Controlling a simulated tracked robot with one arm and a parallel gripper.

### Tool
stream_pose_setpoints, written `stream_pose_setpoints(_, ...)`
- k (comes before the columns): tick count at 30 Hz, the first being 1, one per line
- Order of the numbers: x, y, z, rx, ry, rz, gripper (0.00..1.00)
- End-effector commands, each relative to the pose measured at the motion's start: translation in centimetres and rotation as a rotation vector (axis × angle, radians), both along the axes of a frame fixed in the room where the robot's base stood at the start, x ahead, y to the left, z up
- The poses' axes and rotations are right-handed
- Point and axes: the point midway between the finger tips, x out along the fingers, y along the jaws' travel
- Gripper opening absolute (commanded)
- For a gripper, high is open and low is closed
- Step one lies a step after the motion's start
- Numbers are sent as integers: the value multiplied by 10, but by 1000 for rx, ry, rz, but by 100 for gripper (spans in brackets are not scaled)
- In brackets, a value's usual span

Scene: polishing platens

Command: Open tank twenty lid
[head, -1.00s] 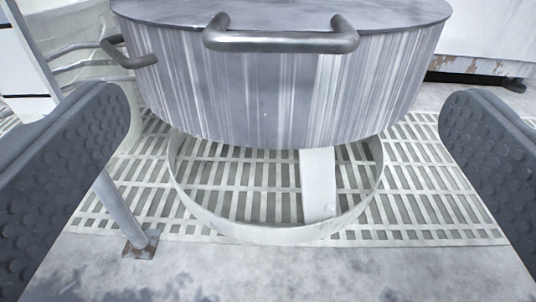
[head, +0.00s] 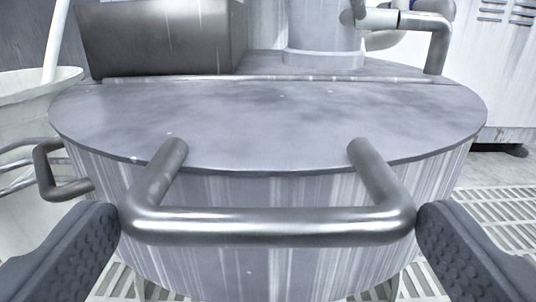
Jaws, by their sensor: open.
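A round grey metal tank (head: 290,270) fills the middle of the head view. Its flat lid (head: 290,115) lies closed on top, with a straight hinge-like seam across the back. A U-shaped metal handle (head: 268,226) sticks out from the lid's front edge toward me. My gripper (head: 268,245) is open. Its dark, studded fingers stand to the left and right of the handle, close to its two corners. I cannot tell whether either finger touches the handle. No number shows on the tank.
A second metal handle (head: 50,172) juts out on the tank's left side. A box-shaped housing (head: 160,37) and a vertical pipe (head: 325,30) stand behind the lid. A pale vat (head: 30,110) is at the left. Slatted floor grating (head: 505,220) shows at the right.

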Motion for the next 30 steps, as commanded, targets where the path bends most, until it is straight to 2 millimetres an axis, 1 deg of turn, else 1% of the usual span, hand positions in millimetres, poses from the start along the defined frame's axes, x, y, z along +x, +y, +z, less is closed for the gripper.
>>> stream_pose_setpoints(3, 11, 0, -3, 0, 1, 0, 100)
stream_pose_setpoints(9, 23, 0, -1, 0, 1, 0, 100)
stream_pose_setpoints(20, 25, 0, 0, 0, 2, 1, 100)
stream_pose_setpoints(21, 25, 0, -1, 0, 2, 1, 89)
stream_pose_setpoints(23, 25, 1, 0, 0, 2, 1, 72)
stream_pose_setpoints(24, 25, 1, 0, 0, 2, 1, 61)
stream_pose_setpoints(25, 25, 1, 0, 0, 2, 1, 53)
stream_pose_setpoints(26, 25, 1, 0, 0, 2, 1, 48)
stream_pose_setpoints(30, 24, 0, 1, 0, 5, 0, 48)
